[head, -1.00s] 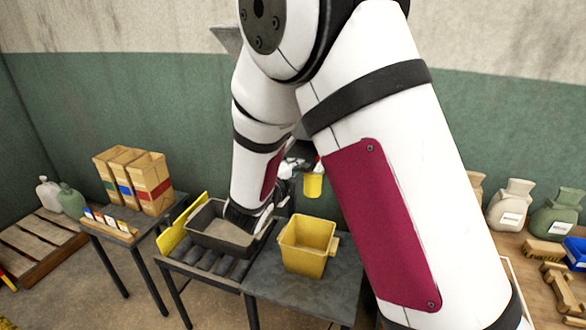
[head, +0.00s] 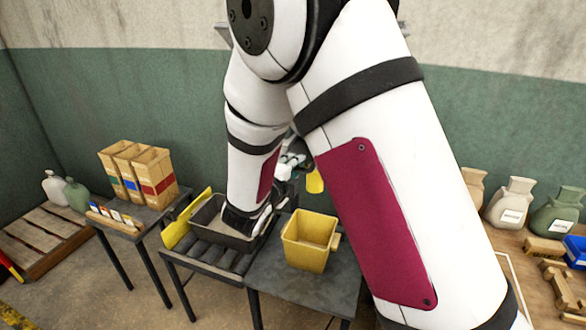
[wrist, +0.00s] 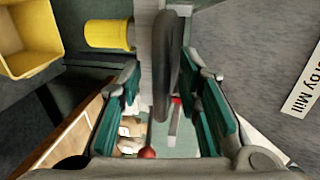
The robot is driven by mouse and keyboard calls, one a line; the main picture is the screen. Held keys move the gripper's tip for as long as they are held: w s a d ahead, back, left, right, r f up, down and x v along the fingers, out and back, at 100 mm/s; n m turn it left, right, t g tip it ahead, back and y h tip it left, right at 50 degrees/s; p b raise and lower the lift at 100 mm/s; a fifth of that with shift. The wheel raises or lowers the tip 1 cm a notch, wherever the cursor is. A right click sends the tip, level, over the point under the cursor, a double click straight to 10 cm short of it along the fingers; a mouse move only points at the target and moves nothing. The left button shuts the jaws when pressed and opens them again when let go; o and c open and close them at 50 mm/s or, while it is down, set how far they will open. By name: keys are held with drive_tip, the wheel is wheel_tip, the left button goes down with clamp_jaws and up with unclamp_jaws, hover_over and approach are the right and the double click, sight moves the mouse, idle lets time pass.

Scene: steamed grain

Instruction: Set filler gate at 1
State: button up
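In the wrist view my gripper (wrist: 163,78) has its two teal-padded fingers apart, with a dark, rounded, upright bar or wheel rim (wrist: 167,60) showing between them. I cannot tell whether either finger touches it. A red ball knob (wrist: 148,153) shows low between the fingers. A yellow cylinder (wrist: 108,35), which looks like a spout, is left of the fingertips. It also shows in the head view (head: 315,182), partly behind my arm. In the head view my gripper (head: 289,165) is mostly hidden by my arm. No gate scale or number is readable.
A yellow bin (head: 309,240) stands on a dark table below the spout. A dark tray (head: 212,222) sits on a roller stand to its left. Paper sacks (head: 156,180) stand on the left table. Tied bags (head: 510,203) stand at the right. A white label (wrist: 304,83) is at the wrist view's right.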

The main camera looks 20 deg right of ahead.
drive_tip(key=v, duration=1.2)
drive_tip(key=s+d+r+m+g, duration=0.3)
drive_tip(key=s+d+m+g, duration=0.3)
drive_tip(key=m, duration=0.6)
drive_tip(key=s+d+r+m+g, duration=0.2)
drive_tip(key=s+d+m+g, duration=0.1)
drive_tip(key=s+d+m, duration=0.7)
drive_tip(key=s+a+r+m+t+y, duration=0.1)
drive_tip(key=s+a+m+y, duration=0.3)
drive_tip(key=m, duration=0.8)
drive_tip(key=s+a+r+m+t+y, duration=0.1)
drive_tip(key=s+a+r+m+y, duration=0.3)
drive_tip(key=m, duration=0.8)
drive_tip(key=shift+s+m+y, duration=0.2)
drive_tip(key=shift+m+y, duration=0.2)
drive_tip(key=shift+y, duration=0.2)
